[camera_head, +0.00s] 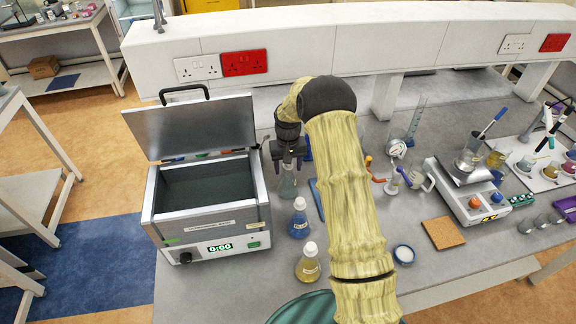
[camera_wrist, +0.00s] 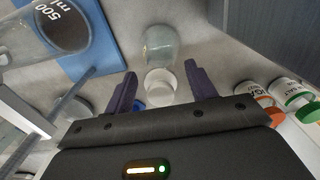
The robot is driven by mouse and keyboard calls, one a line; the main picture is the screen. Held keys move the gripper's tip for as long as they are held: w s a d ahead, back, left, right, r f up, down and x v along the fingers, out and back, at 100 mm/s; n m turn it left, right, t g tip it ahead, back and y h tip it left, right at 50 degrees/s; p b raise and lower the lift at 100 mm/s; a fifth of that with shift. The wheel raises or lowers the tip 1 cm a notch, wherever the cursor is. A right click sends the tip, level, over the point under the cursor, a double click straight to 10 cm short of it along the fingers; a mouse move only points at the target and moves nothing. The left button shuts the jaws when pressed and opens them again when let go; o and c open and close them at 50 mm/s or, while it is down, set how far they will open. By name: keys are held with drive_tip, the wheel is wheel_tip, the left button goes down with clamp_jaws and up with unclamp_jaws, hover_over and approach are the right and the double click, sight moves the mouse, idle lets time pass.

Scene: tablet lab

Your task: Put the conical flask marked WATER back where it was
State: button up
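My gripper (camera_wrist: 160,72) is open, with gaps on both sides of the cap. In the head view my gripper (camera_head: 287,160) is directly above the clear flask, and my arm hides part of the bench behind it.
The bath (camera_head: 205,237) stands left with its lid raised. A blue flask (camera_head: 300,219) and a yellow flask (camera_head: 308,264) stand in front. Orange-capped (camera_wrist: 256,96) and green-capped jars (camera_wrist: 287,88) stand right in the wrist view; a large 500 ml vessel (camera_wrist: 35,35) is left.

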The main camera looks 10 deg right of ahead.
wheel_tip(320, 180, up, 12)
drive_tip(key=b, duration=0.4)
drive_tip(key=shift+r, duration=0.15)
idle(0.5)
drive_tip(key=s+t, duration=0.2)
drive_tip(key=s, duration=2.7)
drive_tip(key=shift+s+t, duration=0.25)
drive_tip(key=shift+t, duration=0.05)
